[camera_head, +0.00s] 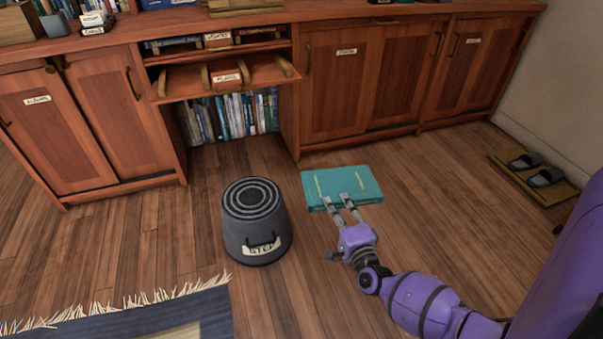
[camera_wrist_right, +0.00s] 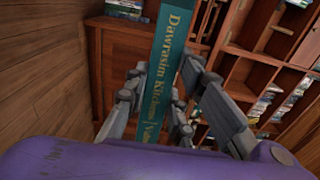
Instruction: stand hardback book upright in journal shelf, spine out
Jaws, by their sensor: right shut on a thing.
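The teal hardback book (camera_head: 342,184) is held by my right gripper (camera_head: 341,203) in front of the cabinets in the head view. The fingers meet its near edge. In the right wrist view the book's spine (camera_wrist_right: 170,70) with gold lettering faces the camera, between the fingers of my right gripper (camera_wrist_right: 170,100). The cabinet has an open bay with a row of upright books (camera_head: 232,115) at the bottom and a pull-out shelf (camera_head: 190,82) with dividers above it. I cannot tell which one is the journal shelf. My left gripper is not in view.
A grey step stool (camera_head: 254,222) stands on the floor left of the book, in front of the bay. A fringed rug (camera_head: 150,315) lies at the lower left. Slippers (camera_head: 545,177) sit on a mat at the right. The floor between stool and mat is mostly clear.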

